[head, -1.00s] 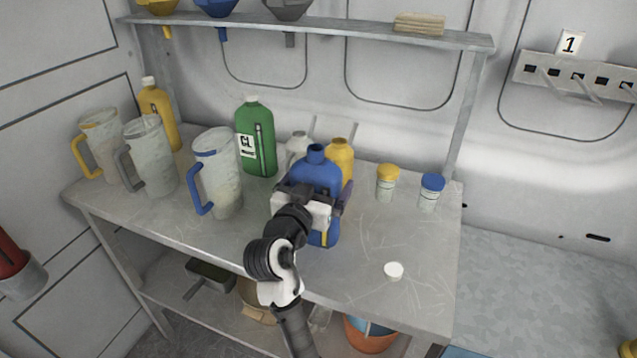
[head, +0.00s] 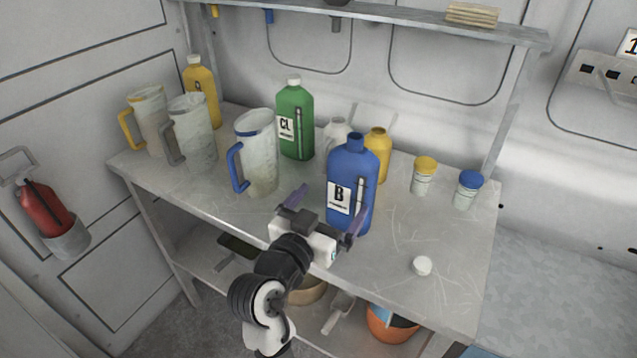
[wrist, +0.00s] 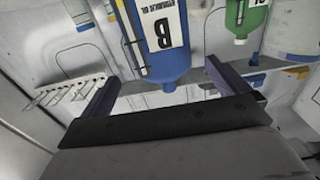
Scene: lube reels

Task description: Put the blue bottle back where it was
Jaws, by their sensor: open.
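The blue bottle (head: 351,190), marked B and without a cap, stands upright on the workbench near its front middle. It also shows in the wrist view (wrist: 160,30), upside down in that picture and beyond the finger tips. My gripper (head: 324,213) is open and empty, in front of the bottle. Its fingers point towards the bottle with a gap between them and it. A small white cap (head: 422,265) lies on the bench to the right of the bottle.
A blue-handled jug (head: 257,155) stands left of the bottle, with a green bottle (head: 296,120) behind. A yellow bottle (head: 377,152) and a whitish bottle stand close behind the blue one. Two small jars, yellow-lidded (head: 424,177) and blue-lidded (head: 468,190), stand right. The bench's front right is mostly clear.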

